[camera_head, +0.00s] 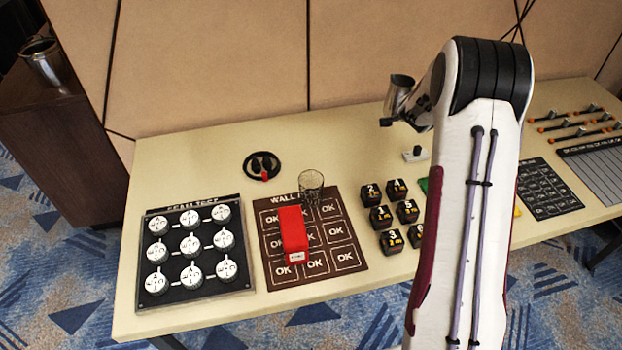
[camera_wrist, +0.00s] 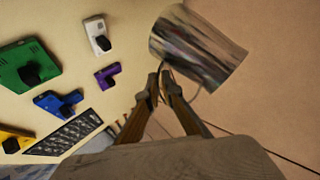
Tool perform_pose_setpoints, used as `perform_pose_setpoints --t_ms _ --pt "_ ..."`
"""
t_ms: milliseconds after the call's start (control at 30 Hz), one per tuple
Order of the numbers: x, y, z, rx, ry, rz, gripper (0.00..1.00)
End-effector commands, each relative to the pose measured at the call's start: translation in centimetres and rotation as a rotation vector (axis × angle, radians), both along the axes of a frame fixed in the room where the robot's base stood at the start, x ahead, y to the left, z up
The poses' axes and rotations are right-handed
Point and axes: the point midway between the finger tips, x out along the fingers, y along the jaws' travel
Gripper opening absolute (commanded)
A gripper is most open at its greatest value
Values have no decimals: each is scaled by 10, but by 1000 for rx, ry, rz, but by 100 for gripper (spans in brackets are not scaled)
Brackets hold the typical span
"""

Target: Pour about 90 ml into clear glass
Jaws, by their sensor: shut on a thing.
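A shiny metal jug (camera_head: 399,95) is in the air above the back of the table, left of my arm, leaning slightly in the head view. In the wrist view the jug (camera_wrist: 198,48) is just beyond my gripper (camera_wrist: 160,86), whose fingers are shut on its handle. What is inside the jug cannot be seen. The clear glass (camera_head: 311,184) stands upright on the brown OK mat, behind the red block, lower and to the left of the jug. My gripper is apart from the glass.
A red block (camera_head: 293,232) lies on the brown mat (camera_head: 352,262) close to the glass. A dial panel (camera_head: 154,226) is at left; several black numbered cubes (camera_head: 381,217) are right of the mat. Another metal vessel (camera_head: 46,62) stands on a brown cabinet (camera_head: 60,135).

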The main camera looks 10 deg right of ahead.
Motion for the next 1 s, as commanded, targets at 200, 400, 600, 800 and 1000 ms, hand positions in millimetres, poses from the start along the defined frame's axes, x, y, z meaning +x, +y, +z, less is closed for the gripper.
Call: perform_pose_setpoints --t_ms 200,400,600,800,1000 --pt "-4 0 -1 -1 -3 24 0" --pt "-9 1 -3 -1 -3 47 0" --pt "-14 3 -6 -1 -4 72 0" --pt "-19 5 -9 0 -4 98 0" --pt "-25 9 -12 0 -4 128 0"
